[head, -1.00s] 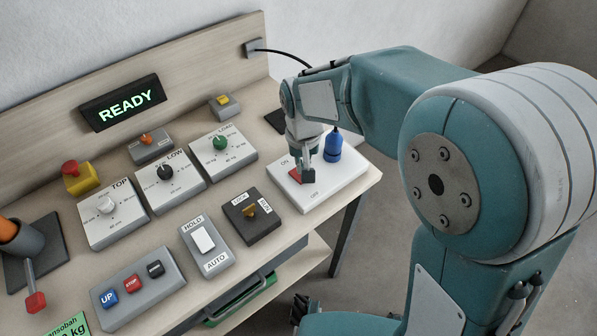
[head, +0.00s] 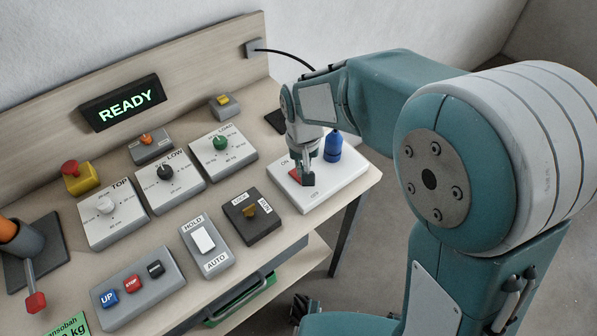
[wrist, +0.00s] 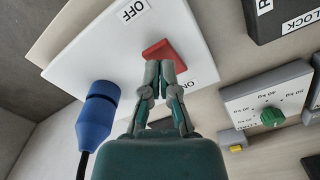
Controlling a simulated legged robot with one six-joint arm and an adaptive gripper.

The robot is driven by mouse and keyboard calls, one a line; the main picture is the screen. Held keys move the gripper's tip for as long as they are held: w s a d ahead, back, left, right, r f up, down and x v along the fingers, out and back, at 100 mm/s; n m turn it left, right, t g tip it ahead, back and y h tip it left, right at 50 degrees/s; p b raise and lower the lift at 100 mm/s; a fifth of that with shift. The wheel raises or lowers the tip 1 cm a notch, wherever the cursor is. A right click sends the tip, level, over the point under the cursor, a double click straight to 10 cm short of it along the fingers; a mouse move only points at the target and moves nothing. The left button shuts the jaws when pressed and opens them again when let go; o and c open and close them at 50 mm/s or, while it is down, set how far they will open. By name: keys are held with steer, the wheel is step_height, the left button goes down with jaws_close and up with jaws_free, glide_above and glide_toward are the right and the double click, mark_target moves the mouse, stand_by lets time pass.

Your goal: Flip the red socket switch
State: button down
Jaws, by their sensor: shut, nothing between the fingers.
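The red socket switch (head: 294,174) sits on a white socket plate (head: 335,190) at the right end of the bench, between an ON and an OFF label. It also shows in the wrist view (wrist: 159,49), where the fingertips cover its ON-side edge. My gripper (head: 308,182) points down over the plate with its fingers together and nothing between them. In the wrist view my gripper (wrist: 159,66) overlaps the switch's edge; I cannot tell whether it touches. A blue plug (head: 333,147) stands in the plate beside my gripper.
A dark LOCK/RUN key box (head: 238,222) and a LOAD dial box with a green knob (head: 220,143) stand left of the plate. A black cable (wrist: 83,164) leaves the blue plug. The READY display (head: 124,102) is at the back. The bench edge lies just right of the plate.

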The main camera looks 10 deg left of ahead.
steer(key=shift+f, duration=0.95)
stand_by(0.5)
steer(key=shift+r, duration=3.55)
